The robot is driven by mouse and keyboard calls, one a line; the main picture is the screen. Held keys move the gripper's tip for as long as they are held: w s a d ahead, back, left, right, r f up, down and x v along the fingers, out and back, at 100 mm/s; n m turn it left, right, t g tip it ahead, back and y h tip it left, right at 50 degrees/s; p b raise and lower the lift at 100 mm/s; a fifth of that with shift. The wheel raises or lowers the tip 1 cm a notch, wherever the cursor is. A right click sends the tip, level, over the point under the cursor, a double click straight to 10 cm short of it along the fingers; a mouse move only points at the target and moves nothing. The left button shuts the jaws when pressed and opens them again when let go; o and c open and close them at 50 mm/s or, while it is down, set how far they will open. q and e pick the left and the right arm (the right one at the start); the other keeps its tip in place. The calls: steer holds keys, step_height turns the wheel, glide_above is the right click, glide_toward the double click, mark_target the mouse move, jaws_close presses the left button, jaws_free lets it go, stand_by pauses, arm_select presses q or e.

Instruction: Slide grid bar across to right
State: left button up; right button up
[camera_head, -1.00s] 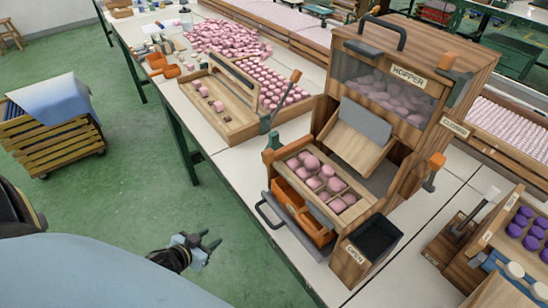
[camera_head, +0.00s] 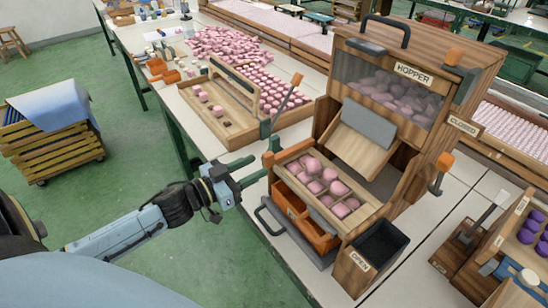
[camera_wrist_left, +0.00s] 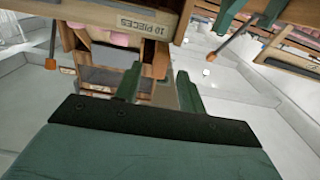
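The grid tray (camera_head: 363,210) holds pink pieces in compartments below the hopper chute. My right gripper is not in view.
The wooden hopper (camera_head: 390,85) stands behind the grid tray. An orange-tipped lever (camera_head: 285,100) rises just beyond the corner. A wooden box marked "OPEN" (camera_head: 358,263) stands right.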

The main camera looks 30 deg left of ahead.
mark_target(274, 157)
arm_select(q)
steer(key=shift+x, duration=3.5)
steer(key=shift+c, duration=0.4)
jaws_close()
